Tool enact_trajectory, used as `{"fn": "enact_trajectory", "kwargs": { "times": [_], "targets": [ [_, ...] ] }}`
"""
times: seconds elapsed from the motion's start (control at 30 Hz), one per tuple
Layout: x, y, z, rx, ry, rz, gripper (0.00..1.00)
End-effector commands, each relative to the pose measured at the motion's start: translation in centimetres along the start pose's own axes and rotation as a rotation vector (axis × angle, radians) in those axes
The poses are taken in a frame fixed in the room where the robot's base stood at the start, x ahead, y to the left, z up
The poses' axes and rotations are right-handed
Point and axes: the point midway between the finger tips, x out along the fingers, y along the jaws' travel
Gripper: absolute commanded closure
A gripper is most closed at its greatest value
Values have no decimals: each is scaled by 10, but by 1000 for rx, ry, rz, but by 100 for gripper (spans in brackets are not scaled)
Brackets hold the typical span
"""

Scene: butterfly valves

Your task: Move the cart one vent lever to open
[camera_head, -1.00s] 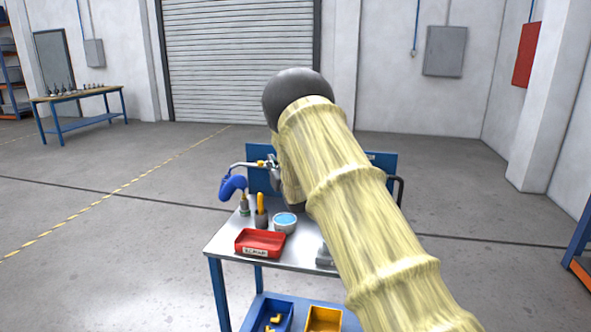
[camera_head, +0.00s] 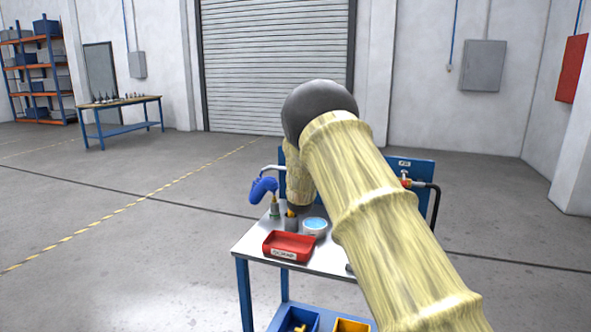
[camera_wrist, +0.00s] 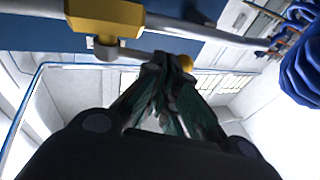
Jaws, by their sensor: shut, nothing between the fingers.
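The cart (camera_head: 328,258) stands ahead with a blue back panel (camera_head: 418,172). My arm covers the middle of that panel, and my gripper is hidden in the head view. In the wrist view my gripper (camera_wrist: 163,62) is shut, its fingertips together just below a pale pipe. A yellow valve body (camera_wrist: 105,16) sits on that pipe, up and left of the fingertips. A thin grey bar runs from below it behind the fingertips towards a small yellow knob; it may be the vent lever. Contact with it cannot be told.
A blue coiled hose (camera_head: 263,189) hangs at the panel's left; it also shows in the wrist view (camera_wrist: 303,62). A red-handled fitting (camera_head: 405,180) with a black hose is at the right. A red tray (camera_head: 289,246) and bowl (camera_head: 315,226) stand on the cart. Floor is free at left.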

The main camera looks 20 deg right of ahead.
Motion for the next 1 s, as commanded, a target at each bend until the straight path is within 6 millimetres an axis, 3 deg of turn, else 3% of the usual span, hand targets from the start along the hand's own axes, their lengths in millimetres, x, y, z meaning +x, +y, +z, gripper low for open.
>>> {"fn": "enact_trajectory", "kwargs": {
  "times": [0.4,1.0],
  "targets": [
    [11,-1,2,0,2,1,100],
    [12,-2,2,0,1,1,100]
  ]
}}
